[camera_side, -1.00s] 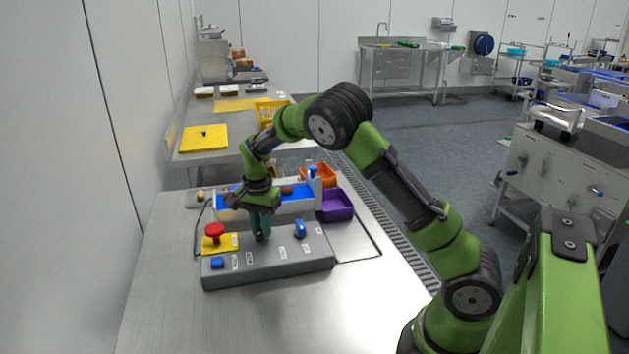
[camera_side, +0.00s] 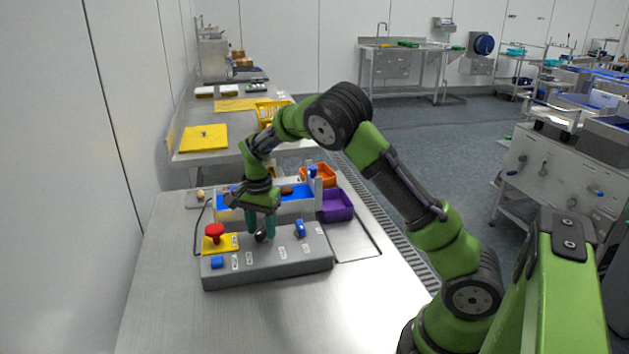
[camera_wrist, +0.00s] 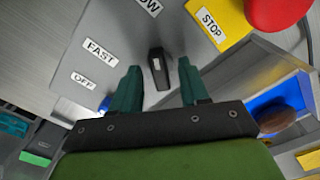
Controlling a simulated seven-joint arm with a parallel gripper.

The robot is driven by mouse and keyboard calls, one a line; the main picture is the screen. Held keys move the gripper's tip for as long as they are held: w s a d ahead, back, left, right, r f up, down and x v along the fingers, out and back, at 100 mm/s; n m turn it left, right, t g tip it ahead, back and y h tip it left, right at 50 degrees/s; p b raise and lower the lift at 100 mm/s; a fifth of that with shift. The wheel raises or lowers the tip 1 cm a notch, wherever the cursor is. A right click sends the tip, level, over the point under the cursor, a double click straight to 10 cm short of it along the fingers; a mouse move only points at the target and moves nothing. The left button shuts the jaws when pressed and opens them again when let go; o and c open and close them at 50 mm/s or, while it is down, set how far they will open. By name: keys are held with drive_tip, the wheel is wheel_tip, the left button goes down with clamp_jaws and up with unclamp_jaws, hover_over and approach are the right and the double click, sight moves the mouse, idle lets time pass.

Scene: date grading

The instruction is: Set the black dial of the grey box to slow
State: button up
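The grey box (camera_side: 290,266) lies on the steel table. Its black dial (camera_wrist: 158,72) shows between my fingertips in the wrist view and just below them in the side view (camera_side: 261,236). The dial's white-marked end faces the cut-off label ending in "OW" (camera_wrist: 149,5). The FAST label (camera_wrist: 99,50) and the OFF label (camera_wrist: 83,80) lie to the left. My gripper (camera_wrist: 160,82) is open, with one teal finger on each side of the dial and gaps visible on both sides. In the side view my gripper (camera_side: 261,226) points down over the box.
A red button (camera_side: 214,230) on a yellow base with a STOP label (camera_wrist: 210,21) stands left of the dial. A blue knob (camera_side: 300,229) stands to its right, and a blue button (camera_side: 217,263) at front left. A blue belt (camera_side: 298,204) and purple bin (camera_side: 337,205) are behind.

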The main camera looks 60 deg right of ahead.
sight(262, 228)
wheel_tip(262, 228, up, 17)
idle(0.6)
drive_tip(key=shift+f, duration=0.1)
drive_tip(key=s+a+n+t+y, duration=0.1)
drive_tip(key=s+a+n+t, duration=0.2)
drive_tip(key=s+a+n, duration=0.3)
drive_tip(key=s+a+r+n+t+y, duration=0.1)
drive_tip(key=s+a+n+t, duration=0.3)
drive_tip(key=s, duration=1.3)
drive_tip(key=shift+s+a+r+n, duration=0.3)
drive_tip(key=shift+a+n, duration=0.7)
drive_tip(key=shift+n, duration=0.1)
